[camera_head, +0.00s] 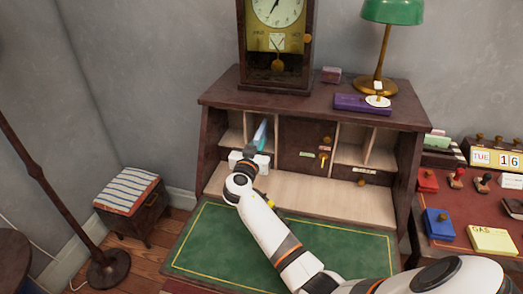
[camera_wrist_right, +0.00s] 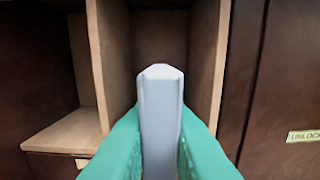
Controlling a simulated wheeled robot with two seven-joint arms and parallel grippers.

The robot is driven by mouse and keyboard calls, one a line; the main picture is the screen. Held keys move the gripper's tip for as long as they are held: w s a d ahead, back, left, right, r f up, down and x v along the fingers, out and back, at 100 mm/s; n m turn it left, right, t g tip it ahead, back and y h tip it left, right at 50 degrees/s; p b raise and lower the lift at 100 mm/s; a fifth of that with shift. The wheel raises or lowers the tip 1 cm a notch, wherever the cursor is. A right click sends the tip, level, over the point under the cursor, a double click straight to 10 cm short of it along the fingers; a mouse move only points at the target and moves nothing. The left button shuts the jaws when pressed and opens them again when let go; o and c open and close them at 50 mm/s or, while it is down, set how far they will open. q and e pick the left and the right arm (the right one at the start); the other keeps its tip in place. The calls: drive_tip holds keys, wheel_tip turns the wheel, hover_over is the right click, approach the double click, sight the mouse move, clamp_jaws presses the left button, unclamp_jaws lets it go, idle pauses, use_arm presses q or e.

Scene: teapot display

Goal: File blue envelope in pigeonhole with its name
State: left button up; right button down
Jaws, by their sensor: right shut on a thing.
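The blue envelope (camera_head: 262,133) stands upright and edge-on at the mouth of a left-hand pigeonhole in the desk. In the right wrist view its pale edge (camera_wrist_right: 161,115) sits between the two teal fingers. My right gripper (camera_head: 251,153) is shut on the envelope, in front of the pigeonhole. In the wrist view the pigeonhole (camera_wrist_right: 160,38) opens straight ahead between two wooden dividers. I cannot tell how far in the envelope reaches. No name on the envelope or on this pigeonhole can be read. My left gripper is not in view.
The dark desk cabinet (camera_head: 300,104) has a central door (camera_head: 302,146) with a key in it, and more pigeonholes (camera_head: 350,150) at right. A clock (camera_head: 277,40), a purple box (camera_head: 362,104) and a green lamp (camera_head: 390,12) stand on top.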

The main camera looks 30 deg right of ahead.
drive_tip(key=shift+d, duration=0.1)
drive_tip(key=c, duration=1.3)
unclamp_jaws()
drive_tip(key=shift+c, duration=0.2)
wheel_tip(320, 180, up, 10)
drive_tip(key=shift+r, duration=0.15)
